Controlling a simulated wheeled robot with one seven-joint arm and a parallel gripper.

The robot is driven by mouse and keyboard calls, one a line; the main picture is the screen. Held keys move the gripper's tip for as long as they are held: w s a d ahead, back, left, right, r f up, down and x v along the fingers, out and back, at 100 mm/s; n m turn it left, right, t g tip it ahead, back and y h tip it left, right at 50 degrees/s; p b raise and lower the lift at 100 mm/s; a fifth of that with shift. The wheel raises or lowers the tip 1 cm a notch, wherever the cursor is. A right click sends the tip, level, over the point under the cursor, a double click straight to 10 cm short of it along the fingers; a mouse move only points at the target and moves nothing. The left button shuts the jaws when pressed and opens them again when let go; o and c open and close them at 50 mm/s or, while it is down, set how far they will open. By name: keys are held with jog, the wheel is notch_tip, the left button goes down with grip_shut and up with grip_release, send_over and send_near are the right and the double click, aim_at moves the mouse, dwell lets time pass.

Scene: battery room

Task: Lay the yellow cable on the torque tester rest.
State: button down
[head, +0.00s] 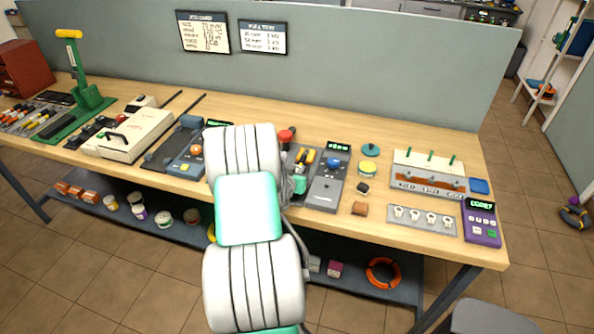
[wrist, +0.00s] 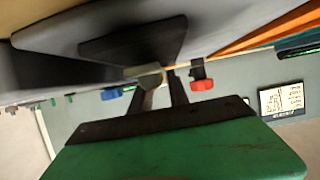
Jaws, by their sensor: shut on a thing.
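My gripper (wrist: 160,78) is shut on a small yellowish-tan piece (wrist: 144,70) in the wrist view. Little of this piece shows, and I cannot tell for sure that it is the yellow cable. A dark block and a pale grey surface are close beyond the fingertips. I cannot make out the tester's rest.
A red knob (wrist: 202,85) and a blue knob (wrist: 112,93) are close to the fingers. A second tester (head: 186,164) with an orange knob stands left of my arm. A terminal rack (head: 428,172) and a purple meter (head: 483,231) are at the right.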

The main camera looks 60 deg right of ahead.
jog(key=shift+f+b, duration=0.3)
jog(key=c, duration=1.2)
grip_release()
jog(key=shift+o, duration=0.2)
